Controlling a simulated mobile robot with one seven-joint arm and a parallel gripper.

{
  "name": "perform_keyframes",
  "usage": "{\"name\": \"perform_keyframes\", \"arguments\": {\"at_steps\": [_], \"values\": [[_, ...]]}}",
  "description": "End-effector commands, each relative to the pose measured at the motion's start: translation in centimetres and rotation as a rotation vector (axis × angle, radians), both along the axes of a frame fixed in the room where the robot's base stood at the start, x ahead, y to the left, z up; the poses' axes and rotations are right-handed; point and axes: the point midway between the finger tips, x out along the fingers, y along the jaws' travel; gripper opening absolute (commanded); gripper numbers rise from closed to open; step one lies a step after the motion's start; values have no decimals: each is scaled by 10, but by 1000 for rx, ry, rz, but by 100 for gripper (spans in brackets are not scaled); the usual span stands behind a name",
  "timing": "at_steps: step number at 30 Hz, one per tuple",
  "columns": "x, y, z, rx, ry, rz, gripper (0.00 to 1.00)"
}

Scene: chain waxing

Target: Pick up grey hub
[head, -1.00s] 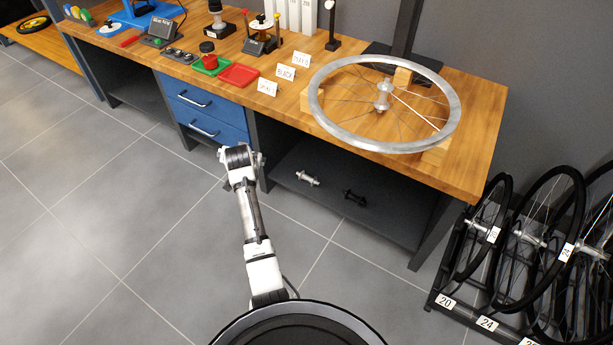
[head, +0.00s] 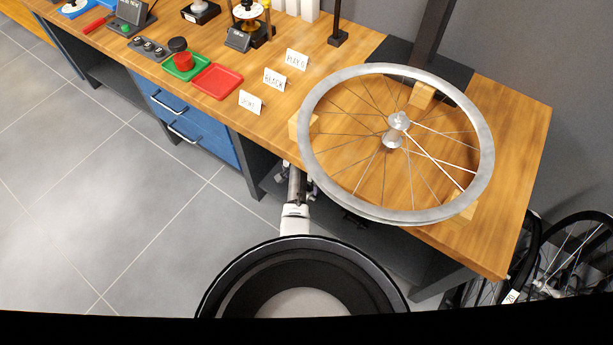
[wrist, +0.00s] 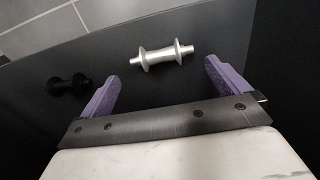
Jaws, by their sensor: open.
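The grey hub (wrist: 162,55) lies on the dark shelf under the workbench, in the wrist view just beyond and between my fingertips. It is a silvery spool with flanged ends and is not touched. My gripper (wrist: 162,75) is open, with two purple fingers apart and nothing between them. A black hub (wrist: 70,85) lies to the left of it on the same shelf (wrist: 205,50). In the head view the bench top and wheel hide my gripper and the grey hub; only part of my arm shows reaching under the bench.
A silver wheel rim (head: 318,150) with spokes rests on wooden blocks on the bench top (head: 520,150), above the shelf. A blue drawer unit (head: 190,120) stands to the left of the shelf opening. Wheels in a rack (head: 560,265) stand at the lower right.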

Motion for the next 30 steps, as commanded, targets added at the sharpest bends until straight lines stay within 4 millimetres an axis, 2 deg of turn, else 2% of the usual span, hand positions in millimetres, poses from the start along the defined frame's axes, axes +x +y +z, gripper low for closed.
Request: {"name": "perform_keyframes", "arguments": {"at_steps": [5,21,29,30], "values": [[-1,0,-7,0,2,0,100],[-2,-3,-73,0,0,1,100],[-2,-3,-75,-1,-1,1,100],[-2,-3,-75,-1,-1,1,97]]}}
